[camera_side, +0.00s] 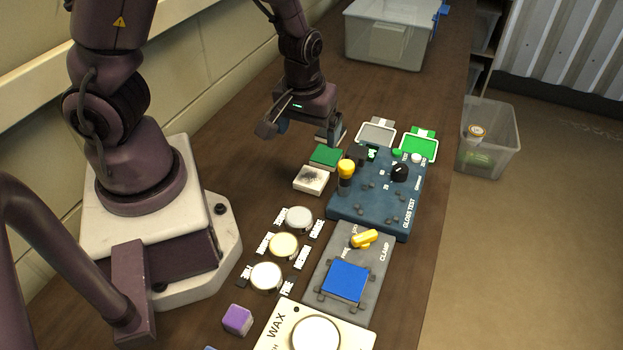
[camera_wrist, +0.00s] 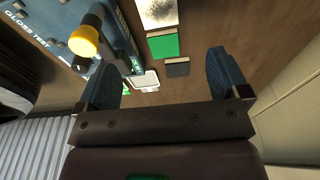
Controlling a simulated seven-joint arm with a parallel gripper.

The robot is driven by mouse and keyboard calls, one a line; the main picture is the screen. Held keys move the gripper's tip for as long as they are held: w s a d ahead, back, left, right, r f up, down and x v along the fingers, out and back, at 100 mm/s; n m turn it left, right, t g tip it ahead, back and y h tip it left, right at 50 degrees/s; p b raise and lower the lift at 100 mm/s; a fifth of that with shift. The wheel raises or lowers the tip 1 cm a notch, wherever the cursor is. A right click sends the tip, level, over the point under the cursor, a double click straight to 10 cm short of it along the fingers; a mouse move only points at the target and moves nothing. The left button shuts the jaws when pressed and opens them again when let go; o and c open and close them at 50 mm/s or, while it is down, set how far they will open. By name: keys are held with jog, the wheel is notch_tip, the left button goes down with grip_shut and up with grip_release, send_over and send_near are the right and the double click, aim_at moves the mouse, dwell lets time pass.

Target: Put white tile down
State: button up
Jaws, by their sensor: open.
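The white tile (camera_side: 311,179) lies flat on the brown bench, with a dark speckled smudge on its top. In the wrist view the white tile (camera_wrist: 158,12) is at the top edge, partly cut off. A green tile (camera_side: 326,156) lies just beyond it; it also shows in the wrist view (camera_wrist: 163,46). A dark grey tile (camera_wrist: 177,68) lies past the green one. My gripper (camera_side: 297,131) is open above the bench, beyond the white tile and apart from it. In the wrist view my gripper (camera_wrist: 163,73) has nothing held between its fingers.
A blue gloss test box (camera_side: 376,205) with a yellow-topped knob (camera_side: 346,168) stands right of the tiles. Beyond it are a grey pad (camera_side: 376,133) and a green pad (camera_side: 419,147). A grey clamp plate (camera_side: 317,280) and wax box (camera_side: 270,338) are nearer. A clear bin (camera_side: 385,45) stands at the back.

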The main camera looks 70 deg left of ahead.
send_over(312, 178)
notch_tip(312, 178, down, 7)
jog(key=shift+s+f, duration=0.15)
jog(key=shift+f, duration=2.75)
jog(key=c, duration=1.1)
jog(key=shift+r, duration=0.1)
